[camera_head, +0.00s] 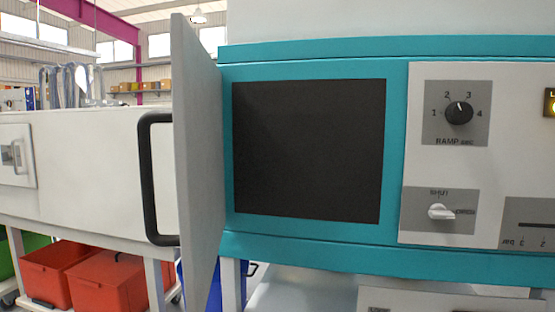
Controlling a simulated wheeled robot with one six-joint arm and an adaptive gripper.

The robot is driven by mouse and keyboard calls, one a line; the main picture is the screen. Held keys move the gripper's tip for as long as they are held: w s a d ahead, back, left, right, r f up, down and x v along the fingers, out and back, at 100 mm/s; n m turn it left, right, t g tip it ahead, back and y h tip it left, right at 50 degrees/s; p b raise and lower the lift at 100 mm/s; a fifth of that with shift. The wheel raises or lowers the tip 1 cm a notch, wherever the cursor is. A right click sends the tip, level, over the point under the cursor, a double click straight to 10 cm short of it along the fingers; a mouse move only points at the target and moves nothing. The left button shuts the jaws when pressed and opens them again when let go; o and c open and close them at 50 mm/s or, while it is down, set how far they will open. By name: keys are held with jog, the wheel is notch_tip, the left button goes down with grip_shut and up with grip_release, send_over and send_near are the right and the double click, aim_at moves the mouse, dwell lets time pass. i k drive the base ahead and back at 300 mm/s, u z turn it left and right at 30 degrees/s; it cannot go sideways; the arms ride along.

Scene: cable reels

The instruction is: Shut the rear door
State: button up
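A grey door (198,165) stands swung open on the left side of a teal machine front (315,66). It is seen nearly edge-on and projects toward me. A black bar handle (147,180) is on the door's left face. The dark square opening (310,150) beside the door is uncovered, and nothing can be made out inside it. I cannot tell from this view whether this is the rear door. My gripper is not in view.
A control panel (480,90) with a RAMP knob (459,113) and a white switch (440,212) is right of the opening. A white cabinet (80,165) stands behind the door at left, above red bins (108,283).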

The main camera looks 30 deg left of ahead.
aim_at(196, 116)
jog(key=z, duration=1.4)
jog(key=k, duration=0.95)
jog(key=u, duration=4.6)
jog(key=k, duration=0.8)
jog(key=z, duration=1.35)
